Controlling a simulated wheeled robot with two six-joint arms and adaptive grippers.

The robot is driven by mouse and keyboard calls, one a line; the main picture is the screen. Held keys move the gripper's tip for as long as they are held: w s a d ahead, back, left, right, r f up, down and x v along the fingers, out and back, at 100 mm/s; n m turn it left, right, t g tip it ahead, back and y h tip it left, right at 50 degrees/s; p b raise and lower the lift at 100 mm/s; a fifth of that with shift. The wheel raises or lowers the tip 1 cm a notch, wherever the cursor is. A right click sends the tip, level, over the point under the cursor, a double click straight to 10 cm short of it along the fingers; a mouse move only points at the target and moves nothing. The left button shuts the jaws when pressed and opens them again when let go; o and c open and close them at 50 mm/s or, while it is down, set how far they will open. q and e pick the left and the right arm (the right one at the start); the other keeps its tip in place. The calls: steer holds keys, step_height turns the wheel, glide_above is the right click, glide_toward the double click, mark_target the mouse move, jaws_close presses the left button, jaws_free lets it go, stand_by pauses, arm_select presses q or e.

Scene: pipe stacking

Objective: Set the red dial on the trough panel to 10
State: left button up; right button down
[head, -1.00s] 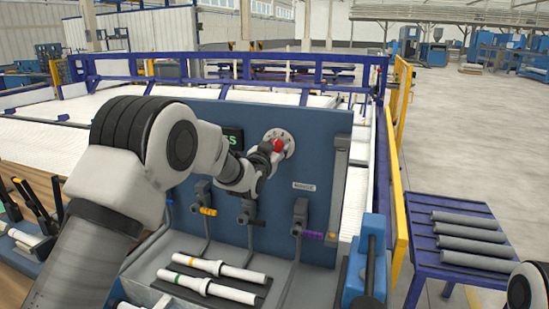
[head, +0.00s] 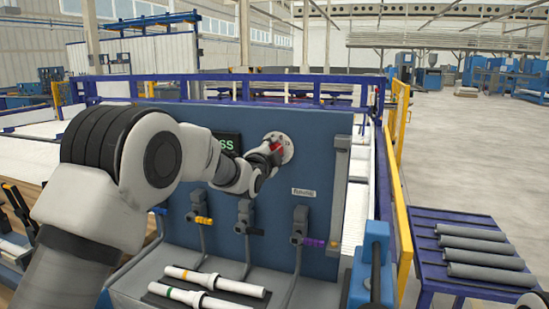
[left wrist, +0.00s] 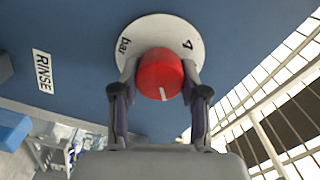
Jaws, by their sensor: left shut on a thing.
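The red dial (head: 277,147) sits on a round white scale plate (head: 288,144) near the top of the blue trough panel (head: 312,170). My left gripper (head: 270,153) comes in from the left and is shut on the dial. In the left wrist view the red dial (left wrist: 160,72) sits between the two fingers, with a white pointer line towards the bottom of the picture. The scale plate (left wrist: 150,30) shows "bar" and "4" there; its other marks are hidden. My right gripper is out of view.
A dark display (head: 226,141) with green letters is partly hidden by my left arm. Yellow, black and purple valve handles (head: 313,243) hang below the dial. White pipes (head: 215,283) lie in the trough. A blue table (head: 440,222) with grey pipes stands at right.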

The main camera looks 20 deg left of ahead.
arm_select(q)
steer(key=shift+r+m+b, duration=0.25)
steer(key=shift+m+b, duration=0.1)
steer(key=shift+m, duration=0.55)
steer(key=o, duration=1.1)
steer(key=shift+w, duration=0.1)
steer(key=shift+c, duration=0.2)
steer(key=shift+o, duration=0.4)
steer(key=shift+w+a+f, duration=0.1)
steer(key=shift+a+f, duration=0.05)
steer(key=shift+f, duration=0.1)
steer(key=s, duration=1.2)
steer(key=shift+a, duration=0.2)
